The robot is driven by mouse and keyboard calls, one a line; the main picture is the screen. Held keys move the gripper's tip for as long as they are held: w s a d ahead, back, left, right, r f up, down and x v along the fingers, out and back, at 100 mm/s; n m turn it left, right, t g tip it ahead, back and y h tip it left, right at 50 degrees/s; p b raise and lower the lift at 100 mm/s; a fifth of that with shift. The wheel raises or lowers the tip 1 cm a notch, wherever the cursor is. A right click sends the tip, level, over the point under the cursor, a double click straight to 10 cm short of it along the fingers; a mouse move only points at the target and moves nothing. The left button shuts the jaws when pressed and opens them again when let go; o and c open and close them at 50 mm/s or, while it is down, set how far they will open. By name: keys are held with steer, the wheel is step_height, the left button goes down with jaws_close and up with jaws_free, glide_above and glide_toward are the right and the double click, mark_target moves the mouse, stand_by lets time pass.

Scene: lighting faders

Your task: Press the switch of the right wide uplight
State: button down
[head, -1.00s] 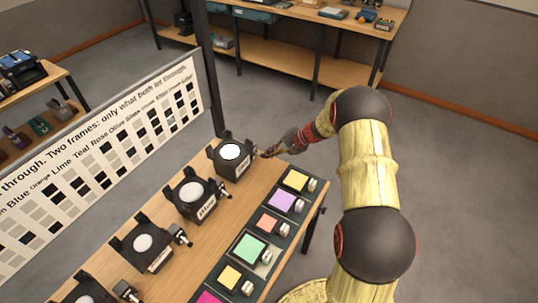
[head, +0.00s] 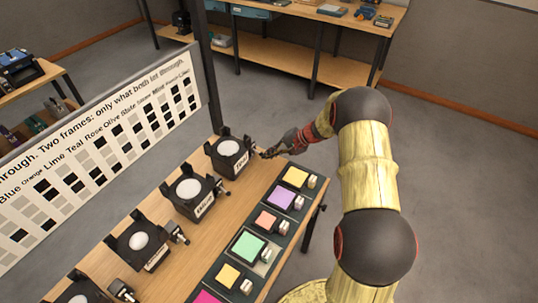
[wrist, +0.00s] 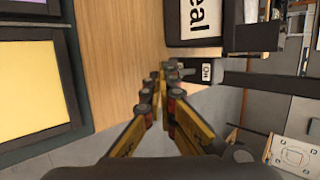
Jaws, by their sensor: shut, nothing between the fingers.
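Black box uplights with round pale lenses stand in a row along the wooden bench. The far-right uplight (head: 228,148) has a dull whitish lens and a white label on its front. In the wrist view that label (wrist: 199,19) shows at the top, ending in "eal". Its black switch block (wrist: 195,73) with a small white marked plate sits below the label. My gripper (head: 270,153) is shut and empty beside this uplight. In the wrist view the tips of my gripper (wrist: 168,74) are at the switch block's left end; I cannot tell whether they touch.
A dark strip of coloured tiles with small pale knobs (head: 285,198) runs along the bench's right side. A lettered board with grey and black squares (head: 110,150) stands behind the uplights. A second bench (head: 290,55) is at the back. Grey floor is free to the right.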

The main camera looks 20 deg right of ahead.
steer(key=shift+f+b, duration=0.4)
steer(key=shift+f, duration=0.1)
stand_by(1.2)
steer(key=shift+r, duration=0.15)
steer(key=shift+r+p, duration=0.3)
steer(key=shift+r, duration=0.4)
steer(key=shift+d, duration=0.1)
steer(key=shift+s+d+r, duration=0.15)
steer(key=shift+s+d, duration=0.05)
steer(key=shift+d, duration=0.05)
steer(key=s+d+r+p, duration=0.1)
steer(key=s+d, duration=0.1)
steer(key=s+d+r, duration=0.2)
steer(key=s+d, duration=0.1)
steer(key=s+d+r+p, duration=0.1)
steer(key=s+d, duration=0.1)
steer(key=d, duration=0.1)
steer(key=shift+s+r+p, duration=0.15)
steer(key=shift+r+p, duration=0.05)
steer(key=shift+p, duration=0.1)
steer(key=shift+s+d+r, duration=0.2)
steer(key=shift+s+d, duration=0.25)
steer(key=shift+s, duration=0.05)
